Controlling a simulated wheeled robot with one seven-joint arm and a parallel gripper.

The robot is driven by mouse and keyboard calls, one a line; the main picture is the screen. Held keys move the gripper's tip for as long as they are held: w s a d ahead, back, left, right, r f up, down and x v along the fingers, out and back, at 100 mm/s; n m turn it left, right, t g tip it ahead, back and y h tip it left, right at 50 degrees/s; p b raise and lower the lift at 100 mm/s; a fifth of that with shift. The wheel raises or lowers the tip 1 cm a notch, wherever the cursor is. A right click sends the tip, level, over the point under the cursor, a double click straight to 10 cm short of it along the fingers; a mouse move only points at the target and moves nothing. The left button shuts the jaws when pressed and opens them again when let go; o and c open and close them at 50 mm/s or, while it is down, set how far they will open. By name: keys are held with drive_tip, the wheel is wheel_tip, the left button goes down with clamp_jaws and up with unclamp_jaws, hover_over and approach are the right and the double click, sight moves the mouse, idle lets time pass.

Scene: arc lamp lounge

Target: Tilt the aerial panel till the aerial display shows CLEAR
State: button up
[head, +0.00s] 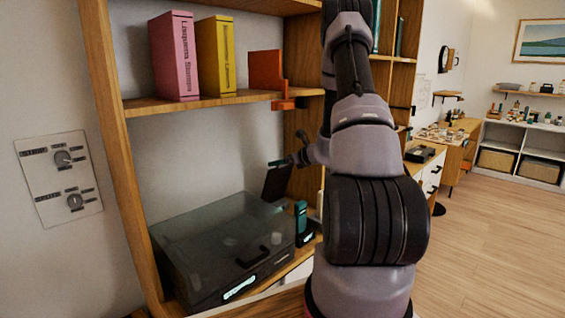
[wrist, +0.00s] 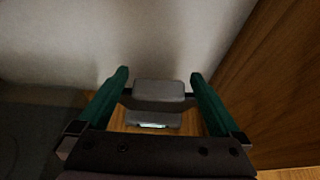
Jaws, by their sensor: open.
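In the wrist view my gripper (wrist: 158,75) is open, with one green finger on each side of the aerial panel. The panel (wrist: 159,91) is a small grey rounded plate with thin dark parts at its sides. A gap shows between it and each finger. Just below it the aerial display (wrist: 153,125) glows pale on a grey body; its text is too small to read. In the head view my arm and its dark end piece cover that area, and I cannot make out the aerial panel there.
A dark box with a clear lid (head: 222,245) stands left of my arm's end. A teal upright object (head: 300,217) is beside it. A shelf above holds a pink book (head: 175,55), a yellow book (head: 216,55) and an orange piece (head: 266,70). A wooden side board (wrist: 275,95) closes the right.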

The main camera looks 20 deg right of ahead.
clamp_jaws()
drive_tip(key=shift+s+d+f, duration=0.25)
drive_tip(key=shift+s+f, duration=0.15)
drive_tip(key=shift+s, duration=0.35)
drive_tip(key=shift+s+d+f, duration=0.25)
drive_tip(key=shift+s+f, duration=0.1)
drive_tip(key=shift+s, duration=0.35)
drive_tip(key=shift+s+d+f, duration=0.25)
drive_tip(key=shift+s+f, duration=0.15)
drive_tip(key=shift+s, duration=0.35)
unclamp_jaws()
drive_tip(key=shift+r, duration=0.1)
drive_tip(key=v, duration=1)
drive_tip(key=shift+s+d, duration=0.2)
drive_tip(key=shift+s, duration=0.15)
drive_tip(key=shift+r, duration=0.15)
